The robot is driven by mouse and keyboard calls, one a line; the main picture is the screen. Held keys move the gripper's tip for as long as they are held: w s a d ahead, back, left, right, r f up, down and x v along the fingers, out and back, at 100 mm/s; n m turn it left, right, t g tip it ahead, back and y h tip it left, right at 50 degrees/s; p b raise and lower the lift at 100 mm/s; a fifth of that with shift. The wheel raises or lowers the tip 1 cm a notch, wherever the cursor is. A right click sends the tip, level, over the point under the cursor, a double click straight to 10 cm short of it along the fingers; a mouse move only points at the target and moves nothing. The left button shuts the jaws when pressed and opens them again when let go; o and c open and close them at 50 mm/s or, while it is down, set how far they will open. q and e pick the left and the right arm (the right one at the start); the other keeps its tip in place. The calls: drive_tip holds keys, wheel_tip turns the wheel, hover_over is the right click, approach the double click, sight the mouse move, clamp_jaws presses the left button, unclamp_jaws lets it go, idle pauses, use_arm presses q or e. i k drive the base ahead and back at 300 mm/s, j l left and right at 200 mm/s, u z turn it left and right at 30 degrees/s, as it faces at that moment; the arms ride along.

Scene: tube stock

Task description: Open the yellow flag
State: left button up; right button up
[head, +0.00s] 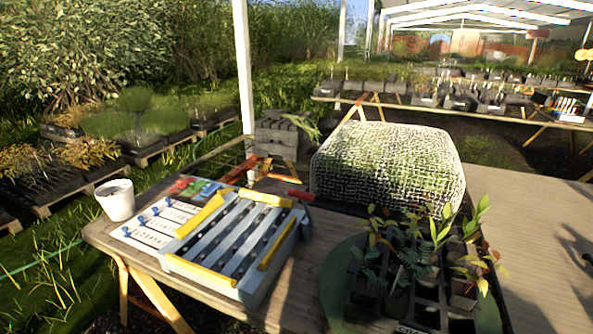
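On the left of the table stands a pale grey rack (273,277) with several parallel slots. Yellow strips lie along it: one on its upper left edge (201,216), one along its far side (263,196), one along its near side (200,270) and one on its right side (276,246). I cannot tell which of these, if any, is the yellow flag, or whether it is open or shut. A board (152,226) beside the rack carries white labels, blue knobs and red, blue and green patches. Neither gripper is in view; dark shadow shapes fall on the table at the far right.
A white pot (116,200) stands at the table's left corner. A mesh-covered plant block (388,166) stands behind, right of the rack. A dark tray of seedlings (399,290) sits on a green round mat (340,286). The table's right part (540,220) is clear.

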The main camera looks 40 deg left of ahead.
sight(224, 191)
drive_tip(key=u, duration=1.65)
drive_tip(key=i+j+z, duration=0.1)
drive_tip(key=j+z, duration=0.65)
drive_tip(key=j, duration=0.15)
drive_tip(key=j+z, duration=0.8)
drive_tip(key=j, duration=0.15)
drive_tip(key=k, duration=0.05)
